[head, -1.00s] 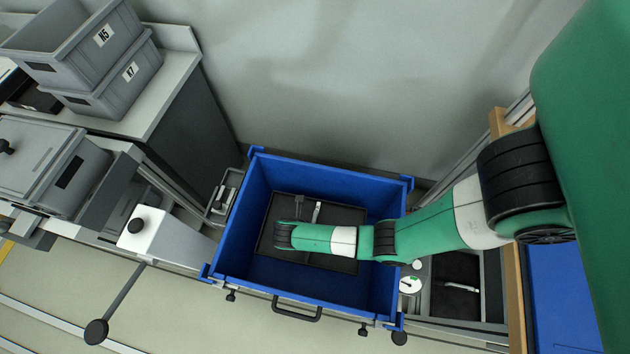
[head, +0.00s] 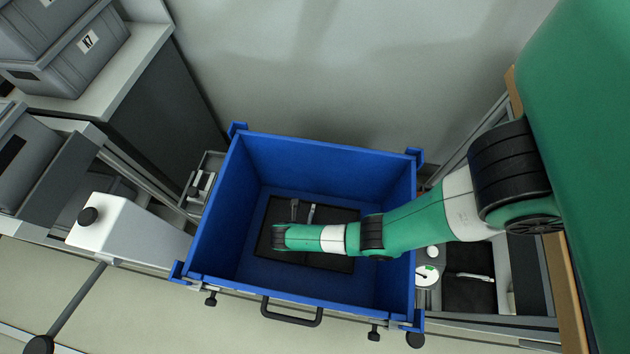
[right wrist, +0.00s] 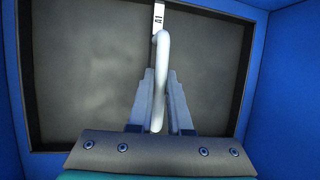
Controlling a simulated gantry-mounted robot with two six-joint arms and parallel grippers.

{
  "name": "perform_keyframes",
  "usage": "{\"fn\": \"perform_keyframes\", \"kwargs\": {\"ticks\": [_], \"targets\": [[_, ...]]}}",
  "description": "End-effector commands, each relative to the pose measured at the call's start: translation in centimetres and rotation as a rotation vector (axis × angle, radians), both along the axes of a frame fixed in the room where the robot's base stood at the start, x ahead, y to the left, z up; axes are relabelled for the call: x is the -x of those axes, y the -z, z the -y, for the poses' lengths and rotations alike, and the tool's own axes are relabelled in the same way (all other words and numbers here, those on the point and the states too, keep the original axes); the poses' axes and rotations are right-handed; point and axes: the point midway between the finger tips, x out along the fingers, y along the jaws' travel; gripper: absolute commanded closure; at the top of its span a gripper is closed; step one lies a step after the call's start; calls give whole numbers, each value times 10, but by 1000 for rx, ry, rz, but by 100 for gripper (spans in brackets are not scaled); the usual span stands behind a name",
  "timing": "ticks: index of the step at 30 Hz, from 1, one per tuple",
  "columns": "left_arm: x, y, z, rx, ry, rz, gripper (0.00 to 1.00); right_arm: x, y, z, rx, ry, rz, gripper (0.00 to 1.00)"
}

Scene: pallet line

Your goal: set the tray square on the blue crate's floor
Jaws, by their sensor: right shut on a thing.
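The dark, shallow tray (head: 336,215) is inside the blue crate (head: 320,155), low down near its floor. In the head view its edges run roughly parallel to the crate walls, with a wider strip of blue floor at the front. My right gripper (right wrist: 161,88) is shut on the tray's pale looped handle (right wrist: 161,50); a white label marked A1 shows beyond it. The right wrist view shows the tray's rim (right wrist: 28,90) with blue around it. Whether its underside touches the floor cannot be told. My right arm covers part of the tray in the head view.
Grey bins (head: 65,60) stand on a bench at upper left. A white housing with a black knob (head: 88,215) is left of the crate. A black handle (head: 292,314) is on the crate's front. A dark compartment (head: 470,285) lies to the right.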

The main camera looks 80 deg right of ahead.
Motion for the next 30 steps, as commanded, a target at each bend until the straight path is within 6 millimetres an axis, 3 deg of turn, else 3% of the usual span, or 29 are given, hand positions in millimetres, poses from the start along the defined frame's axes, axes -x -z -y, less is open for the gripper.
{"fn": "perform_keyframes", "kwargs": {"ticks": [5,11,14,25,26,30], "targets": [[0,1,0,0,0,1,100,1,1,4,0,1,2,100],[0,11,0,0,0,1,100,20,3,36,1,7,3,100],[0,24,0,0,0,0,100,19,15,35,0,-1,2,100],[0,24,0,0,0,1,100,19,16,35,0,-1,1,100],[0,24,0,0,0,1,100,19,16,35,0,-1,1,81],[0,23,0,0,0,1,100,19,15,35,0,0,1,56]]}}
